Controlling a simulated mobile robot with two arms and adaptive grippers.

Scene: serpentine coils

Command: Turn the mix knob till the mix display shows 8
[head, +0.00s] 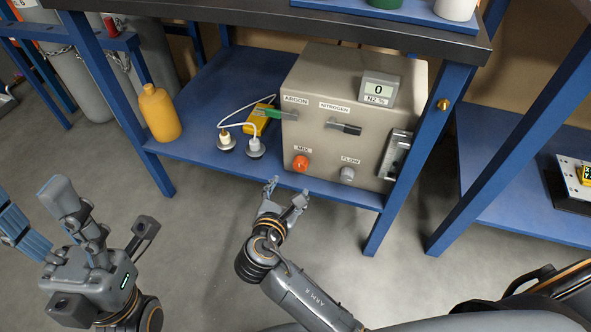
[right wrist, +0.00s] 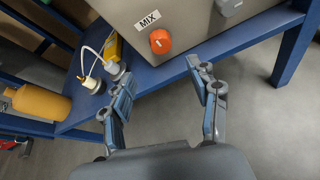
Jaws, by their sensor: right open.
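The orange mix knob (head: 300,163) is on the lower left of the beige gas box's front, under the MIX label. It also shows in the right wrist view (right wrist: 160,41), with a pale mark on its face. The mix display (head: 379,89) on top of the box reads 0, with N2 % below. My right gripper (head: 287,190) is open and empty, in front of and below the knob, apart from it. In the right wrist view its fingers (right wrist: 164,95) are spread, with the knob beyond them. My left gripper (head: 105,215) is at lower left, fingers apart, far from the box.
The box (head: 325,135) stands on a blue shelf (head: 205,125) under a dark bench top. A grey flow knob (head: 347,174) is right of the mix knob. Green and black handles sit above. A yellow bottle (head: 158,113) and cabled fittings (head: 255,147) are to the left. Blue legs flank the shelf.

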